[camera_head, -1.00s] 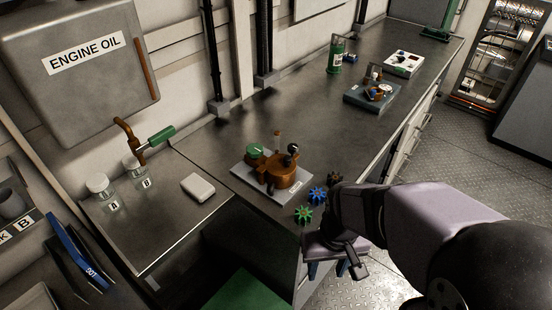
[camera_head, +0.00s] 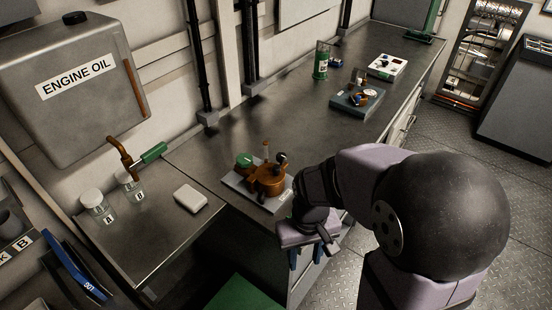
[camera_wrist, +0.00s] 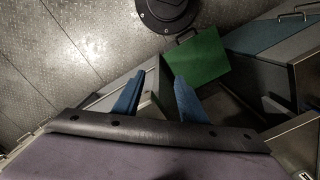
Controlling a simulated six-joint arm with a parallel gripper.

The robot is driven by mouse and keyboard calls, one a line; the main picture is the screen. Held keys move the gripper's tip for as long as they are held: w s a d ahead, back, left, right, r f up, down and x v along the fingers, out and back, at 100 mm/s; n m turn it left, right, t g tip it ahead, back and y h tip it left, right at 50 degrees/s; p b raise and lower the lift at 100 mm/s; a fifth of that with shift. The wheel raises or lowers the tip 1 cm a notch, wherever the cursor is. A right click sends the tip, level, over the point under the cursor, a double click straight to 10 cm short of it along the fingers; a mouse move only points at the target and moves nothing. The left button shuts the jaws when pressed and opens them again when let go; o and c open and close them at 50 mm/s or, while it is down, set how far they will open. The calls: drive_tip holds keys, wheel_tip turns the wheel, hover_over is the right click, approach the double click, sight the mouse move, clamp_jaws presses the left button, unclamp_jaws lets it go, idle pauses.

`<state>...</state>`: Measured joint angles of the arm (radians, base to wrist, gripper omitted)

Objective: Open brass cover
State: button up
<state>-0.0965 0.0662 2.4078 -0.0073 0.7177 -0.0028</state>
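A brass, round-bodied device (camera_head: 266,181) sits on a light grey plate (camera_head: 240,186) near the bench's front edge in the head view. It has a green part (camera_head: 245,160) at its left and a dark knob (camera_head: 281,159) on top. I cannot tell whether its brass cover is open or shut. My gripper (camera_head: 305,256) hangs to the right of and in front of the device, past the bench edge, pointing down. Its blue fingers also show in the wrist view (camera_wrist: 158,92), spread apart with nothing between them. The device is not in the wrist view.
A white block (camera_head: 190,198), two labelled jars (camera_head: 128,187) and an engine oil tank (camera_head: 70,90) stand left. The bench between is clear. A green panel (camera_wrist: 198,55) lies below my gripper.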

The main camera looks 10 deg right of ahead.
drive_tip(key=w+a+r+t, duration=0.1)
drive_tip(key=w+r, duration=0.2)
drive_tip(key=w, duration=0.4)
drive_tip(key=w+a+r+t, duration=0.2)
drive_tip(key=w+r, duration=0.1)
drive_tip(key=w, duration=0.4)
drive_tip(key=t, duration=0.2)
approach(277, 167)
drive_tip(key=shift+f+m+p, duration=0.4)
drive_tip(key=shift+m, duration=0.3)
drive_tip(key=shift+p+x, duration=1.15)
drive_tip(key=shift+x, duration=2.5)
clamp_jaws()
